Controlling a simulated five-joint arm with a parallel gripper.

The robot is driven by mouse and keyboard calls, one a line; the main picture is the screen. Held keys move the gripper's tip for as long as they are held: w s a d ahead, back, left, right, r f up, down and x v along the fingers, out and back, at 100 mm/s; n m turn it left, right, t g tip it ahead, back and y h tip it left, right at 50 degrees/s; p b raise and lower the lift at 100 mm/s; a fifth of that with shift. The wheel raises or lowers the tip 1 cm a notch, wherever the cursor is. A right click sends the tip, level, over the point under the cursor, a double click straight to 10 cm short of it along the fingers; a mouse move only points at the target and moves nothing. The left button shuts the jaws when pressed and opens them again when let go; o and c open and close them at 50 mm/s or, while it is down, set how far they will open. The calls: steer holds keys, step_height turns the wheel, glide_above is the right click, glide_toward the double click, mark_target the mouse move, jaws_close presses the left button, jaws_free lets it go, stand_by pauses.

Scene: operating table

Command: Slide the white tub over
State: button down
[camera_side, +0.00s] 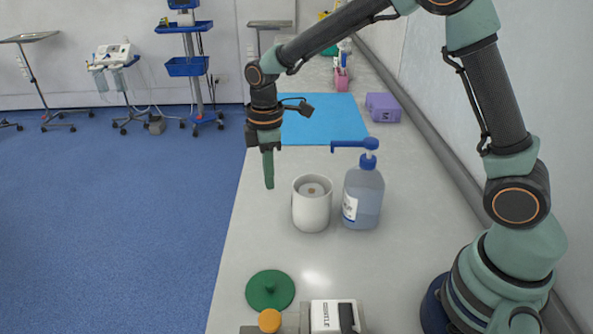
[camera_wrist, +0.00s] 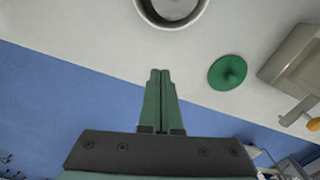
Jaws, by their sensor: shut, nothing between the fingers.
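The white tub (camera_side: 311,208) stands upright and open on the pale table (camera_side: 240,240), with something small and round visible inside. In the wrist view, part of the tub (camera_wrist: 190,20) shows at the top edge, just beyond my fingertips. My gripper (camera_side: 269,185) is shut and empty, pointing down to the left of the tub. It is apart from the tub in the side view. In the wrist view, the two green fingers of my gripper (camera_wrist: 160,72) lie together.
A pump bottle (camera_side: 363,195) stands close to the tub's right. A green lid (camera_side: 270,290) lies nearer the camera, beside a grey device (camera_side: 333,316) with an orange knob (camera_side: 269,320). A blue mat (camera_side: 325,120) and purple box (camera_side: 383,107) are farther back. The table's left edge drops to blue floor.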

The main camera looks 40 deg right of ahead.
mark_target(297, 205)
step_height(297, 205, down, 10)
steer(key=shift+w+d+f, duration=0.1)
steer(key=shift+f, duration=0.15)
steer(key=d, duration=0.1)
steer(key=s+d, duration=0.1)
steer(key=shift+s+d+r, duration=0.2)
steer(key=shift+s+d, duration=0.05)
steer(key=shift+d, duration=0.15)
steer(key=shift+s+d, duration=0.2)
steer(key=shift+d, duration=0.1)
steer(key=shift+s+d, duration=0.3)
steer(key=shift+d, duration=0.2)
steer(key=shift+s+d, duration=0.25)
steer(key=shift+d, duration=0.25)
steer(key=shift+a, duration=0.1)
